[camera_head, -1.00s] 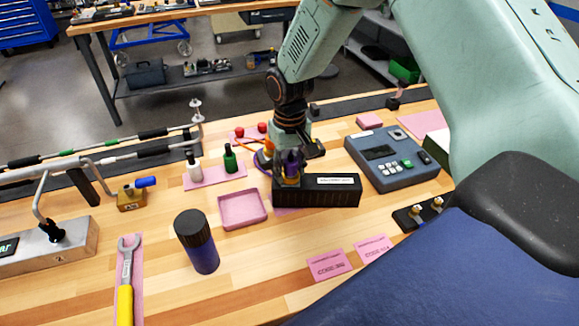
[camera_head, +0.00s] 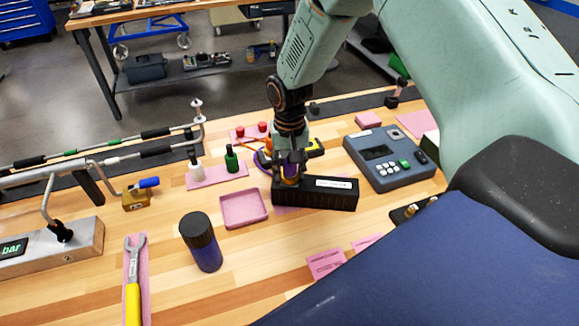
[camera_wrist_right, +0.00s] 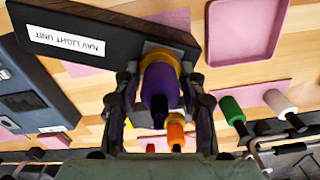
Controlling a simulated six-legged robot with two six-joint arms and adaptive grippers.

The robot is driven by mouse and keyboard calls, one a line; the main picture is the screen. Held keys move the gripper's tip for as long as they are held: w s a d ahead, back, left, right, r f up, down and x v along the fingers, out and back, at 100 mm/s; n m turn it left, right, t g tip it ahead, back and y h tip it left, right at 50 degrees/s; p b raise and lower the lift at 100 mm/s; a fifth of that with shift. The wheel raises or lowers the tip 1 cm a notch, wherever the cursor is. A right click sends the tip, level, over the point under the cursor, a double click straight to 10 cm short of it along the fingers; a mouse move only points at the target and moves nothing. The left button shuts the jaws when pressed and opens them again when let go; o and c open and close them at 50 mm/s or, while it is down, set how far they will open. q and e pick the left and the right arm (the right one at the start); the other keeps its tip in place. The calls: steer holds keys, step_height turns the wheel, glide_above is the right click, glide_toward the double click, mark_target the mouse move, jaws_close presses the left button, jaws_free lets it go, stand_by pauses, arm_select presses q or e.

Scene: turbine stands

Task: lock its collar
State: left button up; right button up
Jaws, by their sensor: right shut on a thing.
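A black box labelled NAV LIGHT UNIT (camera_head: 335,193) lies on the wooden bench; it also shows in the right wrist view (camera_wrist_right: 75,35). A purple plug with a gold-orange ring (camera_wrist_right: 160,84) sits at the end of the box, at its socket. My right gripper (camera_head: 289,176) is over that end, pointing down. Its two fingers (camera_wrist_right: 162,92) are shut around the plug, one on each side. In the head view the fingers hide most of the plug. Whether the collar is locked cannot be told. My left gripper is not in view.
A pink tray (camera_head: 243,208) and a dark-capped blue cylinder (camera_head: 201,241) stand left of the box. A grey keypad device (camera_head: 389,158) is at its right. A yellow-handled wrench (camera_head: 133,280) lies front left.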

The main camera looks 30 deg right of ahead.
steer(key=shift+r, duration=0.1)
stand_by(0.7)
steer(key=o, duration=1.2)
step_height(320, 180, up, 12)
steer(key=shift+f, duration=0.1)
steer(key=shift+s, duration=0.1)
